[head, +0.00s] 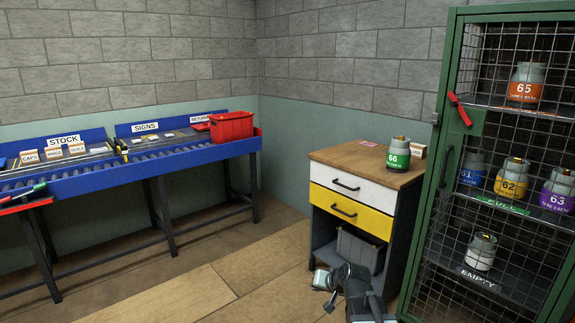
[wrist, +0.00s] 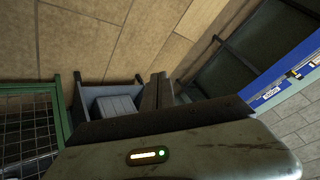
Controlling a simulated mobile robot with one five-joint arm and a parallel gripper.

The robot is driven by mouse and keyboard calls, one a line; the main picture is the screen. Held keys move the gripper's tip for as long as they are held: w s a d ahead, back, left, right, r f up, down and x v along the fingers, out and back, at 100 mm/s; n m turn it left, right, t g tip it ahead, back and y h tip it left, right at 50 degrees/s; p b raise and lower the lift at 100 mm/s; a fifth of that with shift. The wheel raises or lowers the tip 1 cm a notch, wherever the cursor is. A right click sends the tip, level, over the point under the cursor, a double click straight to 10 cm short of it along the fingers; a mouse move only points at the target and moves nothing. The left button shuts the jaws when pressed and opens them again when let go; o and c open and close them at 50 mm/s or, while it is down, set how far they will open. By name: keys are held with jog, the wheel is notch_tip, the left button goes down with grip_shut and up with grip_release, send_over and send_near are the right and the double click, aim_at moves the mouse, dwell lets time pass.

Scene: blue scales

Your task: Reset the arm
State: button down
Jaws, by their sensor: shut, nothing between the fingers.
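My gripper (head: 331,285) is low in the head view, in front of the wooden-topped drawer cabinet (head: 365,160), above the plank floor. Its fingers are shut with nothing between them. In the wrist view the shut fingers (wrist: 158,90) rise past the edge of my wrist housing. The arm comes up from the bottom edge of the head view; most of it is out of frame.
A green mesh cage (head: 447,150) with several numbered cylinders stands close at right. Cylinder 66 (head: 398,153) stands on the cabinet. A grey bin (head: 358,248) sits in its lower opening. A blue bench (head: 150,155) with a red bin (head: 231,126) lines the left. Floor between is clear.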

jog(key=s+d+f+n+g+h+p, duration=0.1)
jog(key=s+d+f+g+h, duration=0.2)
jog(key=s, duration=0.6)
jog(key=s+d+f+n+g+h+p, duration=0.15)
jog(key=s+d+g, duration=0.3)
jog(key=s, duration=0.45)
notch_tip(320, 180, up, 24)
jog(key=p, duration=2.3)
jog(key=shift+a+m+y, duration=0.25)
jog(key=shift+m+y, duration=0.1)
jog(key=shift+m, duration=0.1)
